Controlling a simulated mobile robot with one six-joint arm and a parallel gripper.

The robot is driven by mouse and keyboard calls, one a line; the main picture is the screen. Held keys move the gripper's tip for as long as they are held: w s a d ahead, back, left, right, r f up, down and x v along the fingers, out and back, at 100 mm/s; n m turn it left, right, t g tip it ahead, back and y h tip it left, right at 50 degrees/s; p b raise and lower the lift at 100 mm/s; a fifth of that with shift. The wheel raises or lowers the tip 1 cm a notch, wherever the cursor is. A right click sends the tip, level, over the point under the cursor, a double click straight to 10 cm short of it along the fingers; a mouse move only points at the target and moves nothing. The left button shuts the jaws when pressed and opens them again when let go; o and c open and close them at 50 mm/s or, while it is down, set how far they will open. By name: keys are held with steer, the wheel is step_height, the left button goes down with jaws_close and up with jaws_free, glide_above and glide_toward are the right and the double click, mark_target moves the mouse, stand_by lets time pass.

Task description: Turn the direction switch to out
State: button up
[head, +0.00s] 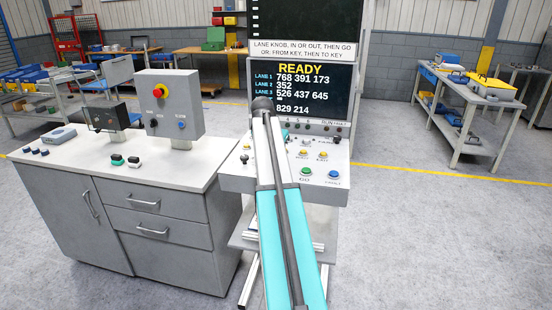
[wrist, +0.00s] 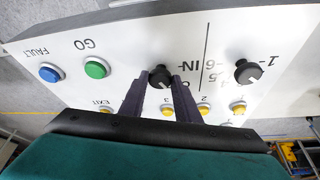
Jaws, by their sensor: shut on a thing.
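The direction switch is a small black knob (wrist: 160,76) on the white sloped panel (wrist: 125,65). An upside-down IN label is printed just right of it in the wrist view. My gripper (wrist: 161,82) has its two dark fingers closed around this knob, one on each side. The knob's pointer is hard to read between the fingers, and I cannot make out an OUT label. In the head view my arm covers the switch and the fingertips. The screen (head: 302,90) above the panel reads READY.
A second black knob (wrist: 247,72) with numbers sits right of the switch in the wrist view. A green GO button (wrist: 96,68) and a blue FAULT button (wrist: 50,72) lie left. Several yellow buttons (wrist: 167,109) sit close to the fingers. A grey cabinet (head: 150,205) stands left of the console.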

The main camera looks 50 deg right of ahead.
steer(key=shift+d, duration=0.1)
steer(key=o, duration=1)
steer(key=shift+b+v, duration=1.2)
steer(key=shift+v, duration=5.75)
steer(key=shift+s, duration=0.1)
